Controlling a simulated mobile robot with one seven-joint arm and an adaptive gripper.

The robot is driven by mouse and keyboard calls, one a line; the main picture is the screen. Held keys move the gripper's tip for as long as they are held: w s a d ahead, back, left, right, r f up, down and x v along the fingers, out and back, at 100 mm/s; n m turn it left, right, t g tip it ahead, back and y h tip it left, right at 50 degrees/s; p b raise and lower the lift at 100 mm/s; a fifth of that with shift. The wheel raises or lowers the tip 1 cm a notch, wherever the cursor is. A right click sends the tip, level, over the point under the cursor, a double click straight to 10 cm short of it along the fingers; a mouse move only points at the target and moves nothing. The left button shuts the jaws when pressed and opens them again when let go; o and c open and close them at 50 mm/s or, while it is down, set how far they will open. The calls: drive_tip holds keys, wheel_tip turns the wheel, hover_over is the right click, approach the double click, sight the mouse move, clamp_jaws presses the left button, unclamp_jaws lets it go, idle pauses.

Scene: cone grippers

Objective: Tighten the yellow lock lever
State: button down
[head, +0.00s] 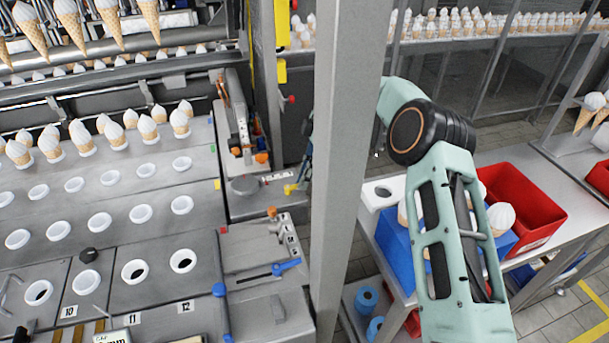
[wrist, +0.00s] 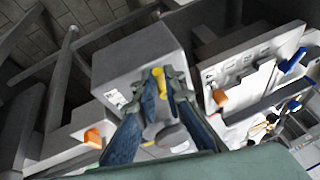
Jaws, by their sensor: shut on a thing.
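The yellow lock lever (head: 291,188) sticks out beside a grey block with a round knob, just left of the steel post in the head view. In the wrist view the yellow lever (wrist: 159,84) lies between the fingertips of my gripper (wrist: 158,92), and the fingers are shut on it. Its lower part reaches down between the fingers to a grey round base (wrist: 172,136). In the head view my gripper (head: 304,178) is mostly hidden behind the post; only a dark sliver shows at the lever's right.
The steel post (head: 345,150) stands in front of my arm. Orange knobs (wrist: 220,97) and a blue lever (wrist: 293,61) sit near the yellow lever. A blue lever (head: 286,266) also shows on the lower slotted plate. A red crate (head: 520,195) stands on the right table.

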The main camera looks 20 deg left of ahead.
idle(0.3)
drive_tip(key=c, duration=2)
unclamp_jaws()
drive_tip(key=shift+v, duration=3.75)
drive_tip(key=shift+w, duration=0.1)
drive_tip(key=shift+a, duration=0.1)
